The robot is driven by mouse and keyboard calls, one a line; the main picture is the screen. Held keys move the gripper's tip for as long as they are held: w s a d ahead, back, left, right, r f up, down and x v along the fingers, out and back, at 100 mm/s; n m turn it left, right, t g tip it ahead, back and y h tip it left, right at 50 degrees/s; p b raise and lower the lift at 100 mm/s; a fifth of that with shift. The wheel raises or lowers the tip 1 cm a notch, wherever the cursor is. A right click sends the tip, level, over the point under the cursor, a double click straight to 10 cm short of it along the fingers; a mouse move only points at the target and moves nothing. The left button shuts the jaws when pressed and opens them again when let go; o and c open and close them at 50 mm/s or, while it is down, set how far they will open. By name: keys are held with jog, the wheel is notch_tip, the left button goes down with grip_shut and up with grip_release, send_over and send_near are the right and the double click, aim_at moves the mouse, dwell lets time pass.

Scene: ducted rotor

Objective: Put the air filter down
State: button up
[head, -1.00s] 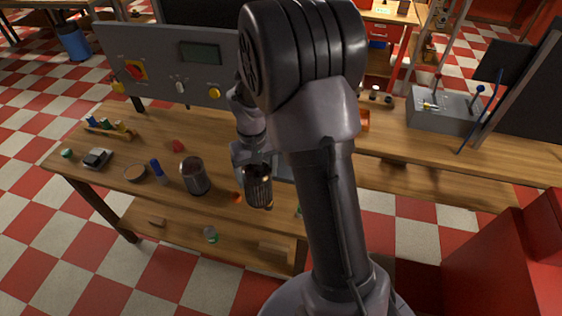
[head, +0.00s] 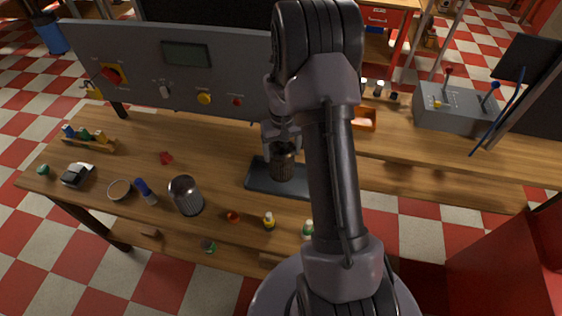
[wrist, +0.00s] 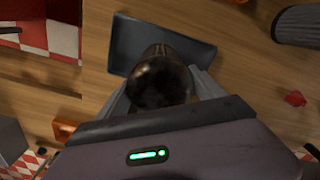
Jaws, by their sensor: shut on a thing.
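The air filter, a dark ribbed cylinder (head: 284,165), is held upright in my gripper (head: 282,147) above the bench. In the wrist view the air filter (wrist: 160,78) sits between the two fingers of my gripper (wrist: 163,92), which are shut on it. A flat dark grey tray (head: 262,182) lies on the bench below and around the filter in the head view. The tray also shows in the wrist view (wrist: 128,38), partly hidden by the filter. I cannot tell the exact gap between filter and tray.
A grey ribbed cylinder (head: 186,196) stands on the wooden bench to the left. A grey control panel (head: 150,70) stands behind. An orange bin (head: 365,118) is at the right.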

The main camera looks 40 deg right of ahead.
jog(key=shift+f+b, duration=0.4)
jog(key=shift+f, duration=1.6)
jog(key=o, duration=1.3)
notch_tip(320, 180, up, 12)
jog(key=shift+f+p, duration=0.1)
jog(key=shift+p, duration=1.15)
jog(key=s+a+r+t, duration=0.2)
jog(key=a+r, duration=0.6)
jog(key=r, duration=0.3)
jog(key=s+a+r+t, duration=0.1)
jog(key=s+a+r, duration=0.2)
jog(key=s+a, duration=0.2)
jog(key=s+a+r+t+y, duration=0.1)
jog(key=s+a+r, duration=0.2)
jog(key=s+a, duration=0.3)
jog(key=s+a+r+t+y, duration=0.1)
jog(key=s+a+r, duration=0.3)
jog(key=s+a, duration=0.2)
jog(key=shift+s+r+m+t, duration=0.1)
jog(key=shift+s+m+t, duration=0.3)
jog(key=shift+s, duration=0.25)
